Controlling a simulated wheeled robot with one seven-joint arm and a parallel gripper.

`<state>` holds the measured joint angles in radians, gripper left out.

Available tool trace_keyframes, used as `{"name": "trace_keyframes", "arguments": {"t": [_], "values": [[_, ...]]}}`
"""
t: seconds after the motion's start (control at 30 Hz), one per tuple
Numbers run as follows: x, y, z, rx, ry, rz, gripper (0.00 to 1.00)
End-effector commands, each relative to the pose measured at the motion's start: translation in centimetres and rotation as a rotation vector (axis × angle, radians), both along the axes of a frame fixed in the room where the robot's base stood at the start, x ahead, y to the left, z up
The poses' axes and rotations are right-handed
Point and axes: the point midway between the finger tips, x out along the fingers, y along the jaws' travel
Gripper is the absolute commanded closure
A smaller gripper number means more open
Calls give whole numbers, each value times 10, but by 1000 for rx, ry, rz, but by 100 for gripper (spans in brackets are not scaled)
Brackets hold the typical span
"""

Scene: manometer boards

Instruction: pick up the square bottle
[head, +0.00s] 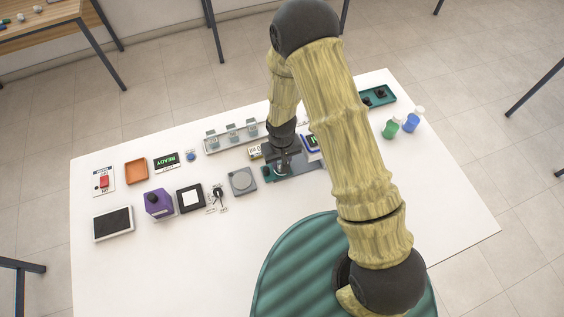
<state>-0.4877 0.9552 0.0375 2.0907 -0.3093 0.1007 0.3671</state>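The square bottle, a purple box-shaped bottle with a black cap (159,205), stands upright on the left part of the white table (150,285). My gripper (283,166) is well to its right, pointing down over a dark grey board (298,172) near the middle of the table. It is apart from the bottle. The fingers are small and dark against the board, so I cannot tell if they are open or shut, or whether anything is between them.
An orange tray (136,171) lies behind. Green (390,129) and blue (411,123) bottles stand at the right. The table's front left is clear.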

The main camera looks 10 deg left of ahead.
Motion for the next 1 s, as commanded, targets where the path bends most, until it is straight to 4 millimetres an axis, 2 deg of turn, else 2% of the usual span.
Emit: {"name": "trace_keyframes", "arguments": {"t": [0.23, 0.37, 0.8, 1.0], "values": [[0, 0, 3, 0, -1, -1, 92], [1, 1, 13, 3, -3, -2, 92], [1, 0, 81, 4, -5, 0, 92], [0, 0, 98, 0, -1, -2, 92]]}}
